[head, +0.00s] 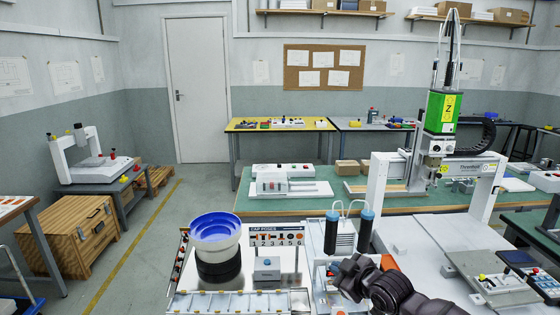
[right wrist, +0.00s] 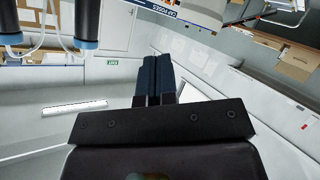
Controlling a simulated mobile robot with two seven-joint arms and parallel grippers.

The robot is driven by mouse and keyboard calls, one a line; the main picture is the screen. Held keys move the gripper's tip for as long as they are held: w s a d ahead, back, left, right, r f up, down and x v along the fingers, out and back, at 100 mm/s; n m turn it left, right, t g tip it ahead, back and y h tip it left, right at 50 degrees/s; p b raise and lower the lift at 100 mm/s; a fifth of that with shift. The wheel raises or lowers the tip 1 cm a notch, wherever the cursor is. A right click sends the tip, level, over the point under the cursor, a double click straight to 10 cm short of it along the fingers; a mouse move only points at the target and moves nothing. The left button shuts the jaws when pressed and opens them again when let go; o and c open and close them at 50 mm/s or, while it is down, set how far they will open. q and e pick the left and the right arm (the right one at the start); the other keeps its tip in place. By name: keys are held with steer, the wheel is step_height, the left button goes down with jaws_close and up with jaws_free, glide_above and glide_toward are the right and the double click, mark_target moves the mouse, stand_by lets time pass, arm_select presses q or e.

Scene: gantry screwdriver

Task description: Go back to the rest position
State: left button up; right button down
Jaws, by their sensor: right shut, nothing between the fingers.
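My right arm comes in at the bottom right of the head view, with its dark wrist and right gripper (head: 352,277) raised in front of the workbench machine. In the right wrist view the two dark blue fingers (right wrist: 155,66) lie side by side, closed, with nothing between them. The gantry machine (head: 478,165) with its green Z unit (head: 441,112) stands to the right of and beyond my right gripper. My left gripper is not in view.
Two blue-capped dark cylinders (head: 365,232) stand close behind my right gripper. A bowl feeder with a blue inside (head: 215,226) stands left of them, beside a cap poses panel (head: 276,236). A control box with buttons (head: 501,284) is at the right. Open floor lies at the left.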

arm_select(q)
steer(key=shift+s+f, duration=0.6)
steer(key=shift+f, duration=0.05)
arm_select(e)
steer(key=s+d+f+m+h, duration=0.2)
steer(key=s+f, duration=0.4)
steer(key=s, duration=0.6)
steer(key=s+d+f+m+h, duration=0.2)
steer(key=s+d+f+m, duration=0.3)
steer(key=s, duration=0.7)
steer(key=s+d+f+m+h, duration=0.3)
steer(key=s+d+f, duration=0.3)
steer(key=s, duration=0.6)
step_height(320, 180, down, 2)
steer(key=shift+s+f+m+g, duration=0.25)
steer(key=shift+m+g, duration=0.05)
steer(key=shift+m, duration=0.1)
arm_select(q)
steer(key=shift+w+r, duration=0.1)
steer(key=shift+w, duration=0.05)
